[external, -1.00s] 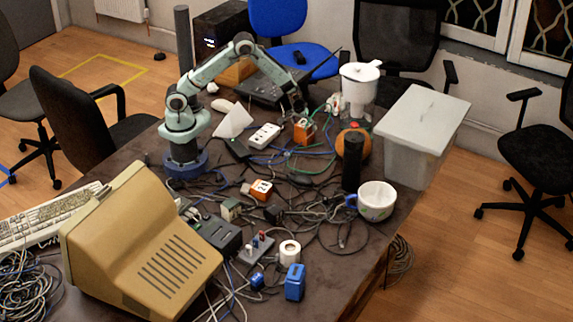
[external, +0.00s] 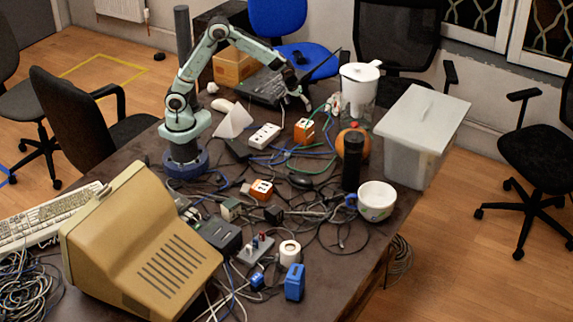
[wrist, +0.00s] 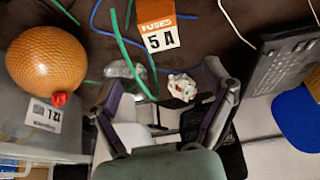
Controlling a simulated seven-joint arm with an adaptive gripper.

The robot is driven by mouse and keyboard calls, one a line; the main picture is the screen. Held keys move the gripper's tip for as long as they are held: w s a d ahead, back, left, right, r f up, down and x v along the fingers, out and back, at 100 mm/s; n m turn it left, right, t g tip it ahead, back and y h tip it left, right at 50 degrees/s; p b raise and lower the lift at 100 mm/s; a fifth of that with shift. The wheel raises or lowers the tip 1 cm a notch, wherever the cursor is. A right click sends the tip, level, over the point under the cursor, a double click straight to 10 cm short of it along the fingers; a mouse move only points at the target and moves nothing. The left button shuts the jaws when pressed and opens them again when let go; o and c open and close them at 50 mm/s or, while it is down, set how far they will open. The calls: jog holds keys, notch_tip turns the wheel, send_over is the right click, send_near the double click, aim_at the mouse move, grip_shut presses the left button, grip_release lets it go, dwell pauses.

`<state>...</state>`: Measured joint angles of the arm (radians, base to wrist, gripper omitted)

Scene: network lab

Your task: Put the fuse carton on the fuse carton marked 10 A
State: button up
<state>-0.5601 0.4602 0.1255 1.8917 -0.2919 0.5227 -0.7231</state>
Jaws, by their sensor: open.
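The wrist view shows a carton (wrist: 158,30) with an orange top and a white face reading "FUSES 5 A", upper middle. A second orange and white carton (external: 261,189) sits nearer the table's middle among cables; its marking is too small to read. No "10 A" is legible. My gripper (external: 303,97) is open and empty, above and behind the far carton, apart from it. In the wrist view my gripper (wrist: 165,98) has its fingers spread, with the 5 A carton beyond them.
A round orange object (wrist: 47,62) and a lidded grey box (external: 422,130) stand right of the far carton. A white pitcher (external: 360,88), black cylinder (external: 352,162) and white cup (external: 376,201) are nearby. Cables cover much of the table. A power strip (external: 265,136) lies left.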

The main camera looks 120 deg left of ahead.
jog(key=s+d+r+m+h, duration=0.15)
jog(key=d+r+m, duration=0.25)
jog(key=d, duration=0.6)
jog(key=s+d+r+m+h, duration=0.1)
jog(key=s+d+r+m, duration=0.2)
jog(key=d, duration=0.6)
jog(key=s+d+r+m+h, duration=0.1)
jog(key=s+d+m, duration=0.8)
jog(key=s+d, duration=0.1)
jog(key=shift+s+d+m, duration=0.35)
jog(key=shift+s+m, duration=0.05)
jog(key=shift+s, duration=0.05)
